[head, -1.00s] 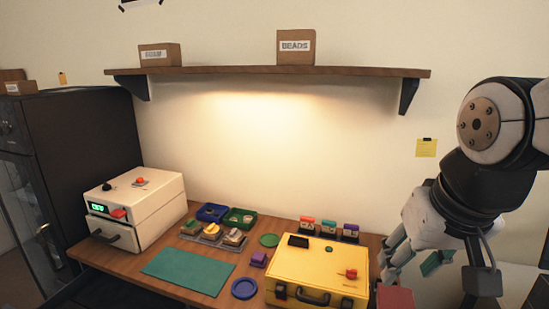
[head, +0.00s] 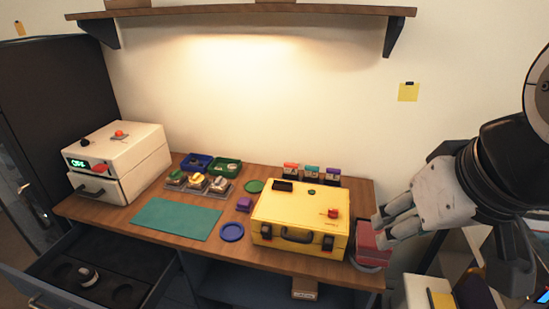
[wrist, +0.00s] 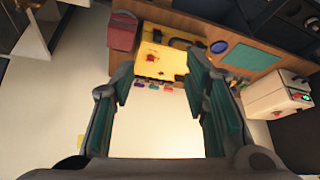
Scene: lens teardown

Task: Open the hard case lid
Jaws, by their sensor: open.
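The yellow hard case (head: 300,210) lies shut on the right part of the wooden bench in the head view. Its dark handle (head: 297,236) and latches (head: 328,243) are on the front face. In the wrist view my gripper (wrist: 165,100) is open, and the case (wrist: 160,62) shows beyond the fingers.
A red box (head: 372,240) stands right of the case, close to my gripper. A blue dish (head: 231,232), purple block (head: 244,204) and green mat (head: 178,219) lie left of the case. Small bottles (head: 311,172) stand behind it. An open drawer (head: 130,285) sticks out at front left.

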